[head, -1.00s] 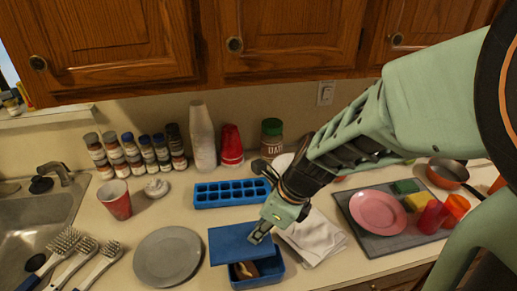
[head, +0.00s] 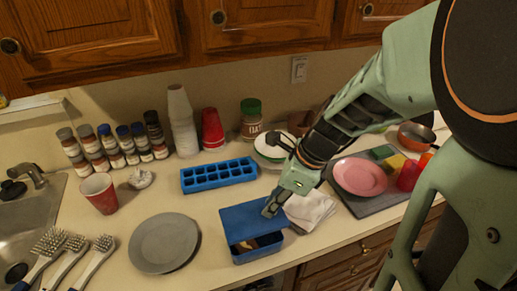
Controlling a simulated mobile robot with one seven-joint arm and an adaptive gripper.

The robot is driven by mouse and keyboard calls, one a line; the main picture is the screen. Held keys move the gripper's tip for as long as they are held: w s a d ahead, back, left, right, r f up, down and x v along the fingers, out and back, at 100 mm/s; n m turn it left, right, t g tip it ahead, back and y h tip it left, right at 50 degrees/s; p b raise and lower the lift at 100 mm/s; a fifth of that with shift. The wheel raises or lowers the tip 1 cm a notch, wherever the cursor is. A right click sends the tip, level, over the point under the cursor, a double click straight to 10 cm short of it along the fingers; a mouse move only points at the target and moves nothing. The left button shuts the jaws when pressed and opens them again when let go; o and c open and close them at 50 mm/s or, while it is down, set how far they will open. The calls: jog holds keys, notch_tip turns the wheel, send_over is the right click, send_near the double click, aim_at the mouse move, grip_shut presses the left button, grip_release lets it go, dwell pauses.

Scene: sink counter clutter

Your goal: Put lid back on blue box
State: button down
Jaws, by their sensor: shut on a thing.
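The blue box (head: 258,254) sits near the counter's front edge, right of a grey plate. Its blue lid (head: 250,220) lies over most of the box top, tilted, with a gap along the front. Through the gap I see something brown and dark inside the box. My gripper (head: 271,208) is shut on the right part of the lid. The fingertips are small in the view, and the far rim of the box is hidden under the lid.
A grey plate (head: 164,243) is close on the left. A white cloth (head: 310,209) lies just right of the box. A blue ice tray (head: 218,175) is behind it. A grey mat with a pink plate (head: 360,177) is further right. Brushes (head: 68,256) lie at the left.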

aim_at(276, 215)
jog(key=shift+f+b, duration=2.15)
jog(key=shift+f, duration=0.15)
jog(key=shift+f+b, duration=0.45)
jog(key=shift+f, duration=0.25)
jog(key=shift+p, duration=0.4)
jog(key=shift+f, duration=0.15)
dwell(0.5)
jog(key=c, duration=1.7)
grip_release()
jog(key=shift+c, duration=0.2)
jog(key=shift+o, duration=0.3)
jog(key=o, duration=0.4)
